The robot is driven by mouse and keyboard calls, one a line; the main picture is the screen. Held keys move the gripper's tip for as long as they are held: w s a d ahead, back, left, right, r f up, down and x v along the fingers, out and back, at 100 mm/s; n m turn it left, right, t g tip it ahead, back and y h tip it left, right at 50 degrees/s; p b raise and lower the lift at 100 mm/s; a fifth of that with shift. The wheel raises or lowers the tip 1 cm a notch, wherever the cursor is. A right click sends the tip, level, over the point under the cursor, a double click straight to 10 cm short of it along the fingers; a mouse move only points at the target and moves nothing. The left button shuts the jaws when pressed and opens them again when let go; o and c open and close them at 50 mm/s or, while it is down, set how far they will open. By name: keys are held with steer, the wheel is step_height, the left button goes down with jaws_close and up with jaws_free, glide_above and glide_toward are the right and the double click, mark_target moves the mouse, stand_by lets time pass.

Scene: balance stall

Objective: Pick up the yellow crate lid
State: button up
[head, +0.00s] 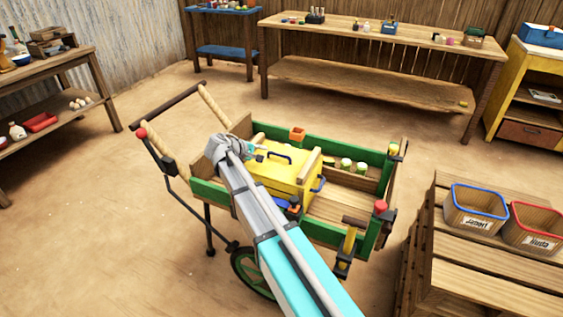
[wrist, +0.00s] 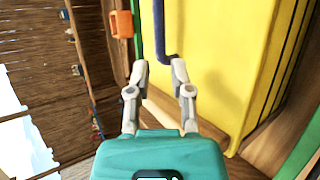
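The yellow crate lid (head: 296,164) tops a yellow crate in the green cart and has a dark blue handle (head: 279,155). In the wrist view the yellow lid (wrist: 218,60) fills the upper right. Its blue handle (wrist: 159,25) runs down to a bend just past my fingertips. My gripper (wrist: 159,68) is open, with its two fingers apart and nothing seen held. In the head view my gripper (head: 257,153) is at the lid's left part, close to the handle. My arm hides part of the crate's left side and front.
The green-sided cart (head: 350,181) surrounds the crate, with an orange block (head: 297,134) on its far side. A slatted stand (head: 470,262) with a blue-rimmed bin (head: 474,212) and a red-rimmed bin (head: 530,232) is at right.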

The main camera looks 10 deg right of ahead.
mark_target(273, 154)
steer(key=b+x, duration=0.2)
steer(key=x, duration=0.2)
steer(key=shift+s+f, duration=0.1)
steer(key=shift+f, duration=0.1)
steer(key=shift+w+d+f+b, duration=0.2)
steer(key=shift+w+d+b, duration=0.05)
steer(key=shift+d+b, duration=0.2)
jaws_close()
